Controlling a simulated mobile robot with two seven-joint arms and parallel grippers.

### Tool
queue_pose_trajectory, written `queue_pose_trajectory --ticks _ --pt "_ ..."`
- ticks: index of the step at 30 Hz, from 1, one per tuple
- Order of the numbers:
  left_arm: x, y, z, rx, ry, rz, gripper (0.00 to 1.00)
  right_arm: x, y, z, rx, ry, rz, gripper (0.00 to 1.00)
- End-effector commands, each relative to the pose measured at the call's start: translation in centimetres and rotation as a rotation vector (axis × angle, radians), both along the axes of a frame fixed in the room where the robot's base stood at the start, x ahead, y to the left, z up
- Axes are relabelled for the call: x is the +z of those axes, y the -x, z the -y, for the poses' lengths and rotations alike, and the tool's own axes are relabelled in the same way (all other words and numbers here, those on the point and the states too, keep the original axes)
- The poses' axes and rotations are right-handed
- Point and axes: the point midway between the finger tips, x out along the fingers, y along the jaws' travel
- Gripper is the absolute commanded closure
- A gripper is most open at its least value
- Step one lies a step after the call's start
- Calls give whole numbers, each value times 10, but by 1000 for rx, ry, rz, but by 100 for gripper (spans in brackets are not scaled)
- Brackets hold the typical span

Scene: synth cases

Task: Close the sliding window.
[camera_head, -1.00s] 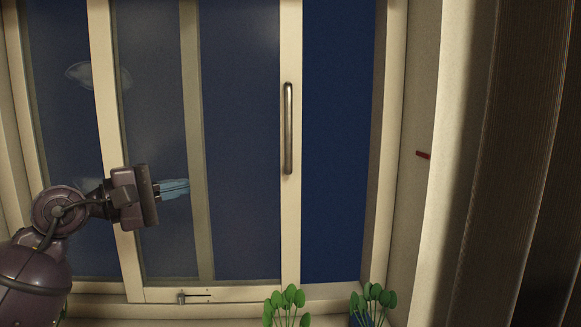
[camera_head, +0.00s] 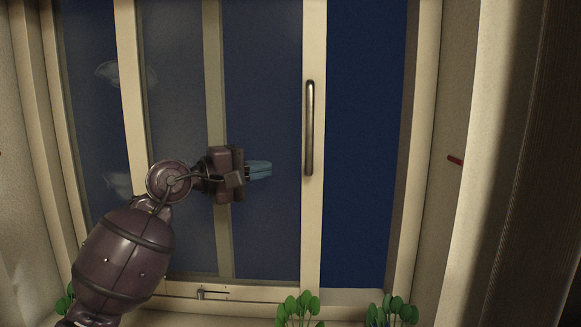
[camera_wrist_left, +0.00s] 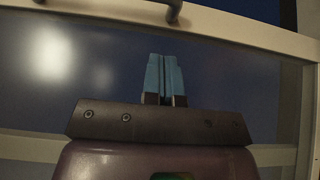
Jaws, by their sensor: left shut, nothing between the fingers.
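The sliding window's cream-framed sash (camera_head: 313,225) stands partly open, with a dark blue gap (camera_head: 365,150) between it and the right jamb (camera_head: 420,150). A vertical metal handle (camera_head: 309,128) is on the sash's right stile. The handle's end also shows at the top of the left wrist view (camera_wrist_left: 174,10). My left gripper (camera_head: 270,169) has blue fingers, shut and empty, pointing right in front of the glass. Its tips are a short way left of the handle, apart from it. The shut fingers also show in the left wrist view (camera_wrist_left: 164,75). My right gripper is not in view.
A small latch (camera_head: 201,294) is on the bottom rail. Green plants (camera_head: 298,308) and (camera_head: 393,310) stand along the bottom, below the sash and the gap. A red mark (camera_head: 455,160) is on the right wall. A dark brown panel (camera_head: 545,160) is at far right.

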Motion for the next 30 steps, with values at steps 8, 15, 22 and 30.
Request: queue_pose_trajectory --ticks 8,15,22,30 --pt "2 -7 39 -2 3 1 100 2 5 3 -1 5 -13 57" --pt "0 -3 55 -1 2 -1 100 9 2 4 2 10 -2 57" --pt "-1 -3 58 1 0 -2 100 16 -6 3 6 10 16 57" --pt "-1 -3 58 1 1 -2 100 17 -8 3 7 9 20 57"
